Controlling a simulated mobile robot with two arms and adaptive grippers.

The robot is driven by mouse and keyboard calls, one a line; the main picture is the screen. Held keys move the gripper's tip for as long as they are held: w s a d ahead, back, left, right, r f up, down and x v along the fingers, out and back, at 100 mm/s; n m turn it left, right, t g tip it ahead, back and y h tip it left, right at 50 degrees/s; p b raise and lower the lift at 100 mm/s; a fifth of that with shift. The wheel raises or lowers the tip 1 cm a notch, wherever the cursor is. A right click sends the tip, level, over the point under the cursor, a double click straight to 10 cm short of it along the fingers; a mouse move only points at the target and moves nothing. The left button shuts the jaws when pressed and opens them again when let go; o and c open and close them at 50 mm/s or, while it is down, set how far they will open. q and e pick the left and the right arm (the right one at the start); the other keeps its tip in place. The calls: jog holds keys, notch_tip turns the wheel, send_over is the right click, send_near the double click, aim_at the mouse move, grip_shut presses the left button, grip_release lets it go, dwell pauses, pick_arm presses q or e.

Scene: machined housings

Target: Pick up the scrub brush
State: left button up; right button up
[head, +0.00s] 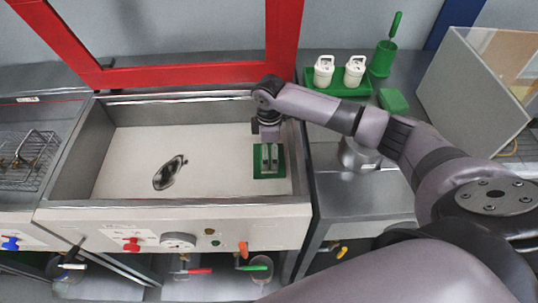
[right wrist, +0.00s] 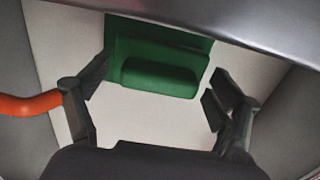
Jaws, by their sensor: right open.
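A green block-like object with a raised part on a flat base, which looks like the scrub brush (head: 262,173), lies in the right part of the pale basin (head: 130,150). My right gripper (head: 269,158) points down over it, and its fingers hide part of it. My right gripper (right wrist: 155,95) is open and empty, with one finger to each side. I cannot tell whether the fingers touch the object. My left gripper is not in view.
A metal rim and a red frame (head: 170,75) border the basin's back. The counter holds a green tray (head: 338,89) with white containers, a green holder (head: 382,60), and a green block (head: 393,101).

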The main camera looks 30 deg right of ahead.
jog(key=shift+c, duration=0.5)
jog(key=c, duration=1.2)
